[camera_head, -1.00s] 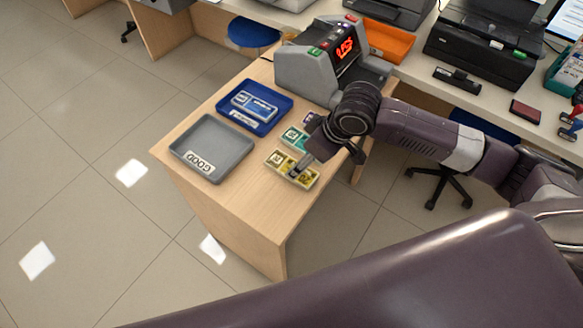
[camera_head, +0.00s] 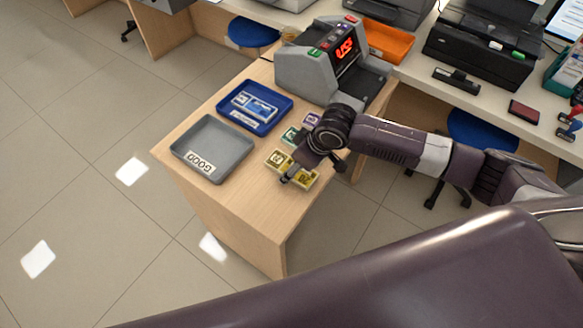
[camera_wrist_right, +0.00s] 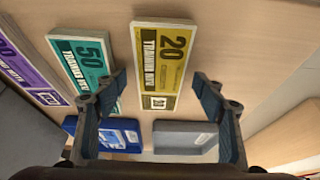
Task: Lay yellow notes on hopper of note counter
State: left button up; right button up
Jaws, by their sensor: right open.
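The yellow notes (camera_head: 277,158), a flat bundle marked 20, lie on the wooden desk (camera_head: 240,190), partly covered by my right gripper in the head view. In the right wrist view the yellow notes (camera_wrist_right: 165,50) lie between the spread fingers of my right gripper (camera_wrist_right: 160,88), which is open and holds nothing. Its fingers are apart from the bundle's long sides. The note counter (camera_head: 310,75), a grey machine with a red lit display, stands at the desk's far end. I cannot clearly make out its hopper. My left gripper is not in view.
A teal bundle (camera_wrist_right: 85,62) and a purple bundle (camera_wrist_right: 30,75) lie beside the yellow notes. A grey tray (camera_head: 180,148) and a blue tray (camera_head: 222,108) holding blue notes (camera_head: 253,103) stand on the left. A counter with an orange tray (camera_head: 388,42) and a black printer (camera_head: 480,45) stands behind.

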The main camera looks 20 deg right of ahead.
jog(key=c, duration=1.3)
